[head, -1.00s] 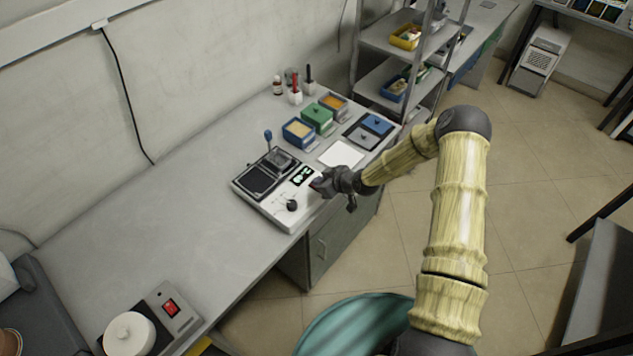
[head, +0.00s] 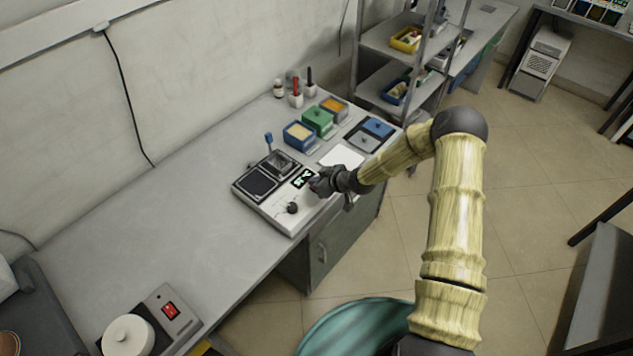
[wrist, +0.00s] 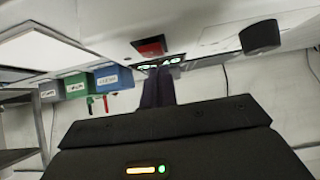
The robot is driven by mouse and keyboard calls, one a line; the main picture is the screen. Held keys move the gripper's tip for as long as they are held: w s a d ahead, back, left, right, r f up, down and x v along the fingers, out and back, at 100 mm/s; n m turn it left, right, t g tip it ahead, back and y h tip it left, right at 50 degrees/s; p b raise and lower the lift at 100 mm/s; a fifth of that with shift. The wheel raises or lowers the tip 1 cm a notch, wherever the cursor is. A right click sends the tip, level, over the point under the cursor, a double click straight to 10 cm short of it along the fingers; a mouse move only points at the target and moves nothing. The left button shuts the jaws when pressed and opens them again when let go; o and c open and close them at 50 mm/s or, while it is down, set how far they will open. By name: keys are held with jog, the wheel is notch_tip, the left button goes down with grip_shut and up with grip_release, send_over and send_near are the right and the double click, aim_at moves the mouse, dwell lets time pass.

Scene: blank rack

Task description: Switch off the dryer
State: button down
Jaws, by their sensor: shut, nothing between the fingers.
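A white machine (head: 266,214) sits on the bench with two dark square plates, a lit green display (head: 302,178) and a black knob (head: 292,208); it looks like the dryer, though no label is readable. The wrist view shows it inverted, with its red switch (wrist: 150,47), display (wrist: 160,62) and knob (wrist: 260,37). My gripper (head: 316,183) is shut and empty at the machine's right side, hiding the switch in the head view. In the wrist view my dark fingers (wrist: 163,80) end by the display, close to the switch. I cannot tell whether they touch it.
A grey device with a red switch (head: 170,310) and white round lid (head: 128,334) stands at the front left. The bench between is clear.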

jog(key=shift+r, duration=0.45)
notch_tip(320, 180, up, 4)
jog(key=shift+w+a+f+p, duration=0.15)
jog(key=shift+p, duration=0.75)
jog(key=a+r+b+v, duration=0.1)
jog(key=b+v, duration=0.1)
jog(key=v, duration=0.7)
jog(key=shift+w+r, duration=0.25)
jog(key=shift+r, duration=0.05)
jog(key=shift+d, duration=0.15)
jog(key=s+d+r+m+g+h, duration=0.1)
jog(key=s+d+r+m+h, duration=0.1)
jog(key=s, duration=0.6)
jog(key=s+d+r+m+g+h, duration=0.1)
jog(key=s+d+r+m+h, duration=0.2)
jog(key=s+d+r, duration=0.3)
jog(key=s+d+r+m+g+h, duration=0.1)
jog(key=s+d+r+m+h, duration=0.2)
jog(key=s, duration=0.7)
jog(key=shift+d+r+m+g, duration=0.4)
jog(key=shift+d+r+m, duration=0.25)
jog(key=shift+r+m, duration=0.4)
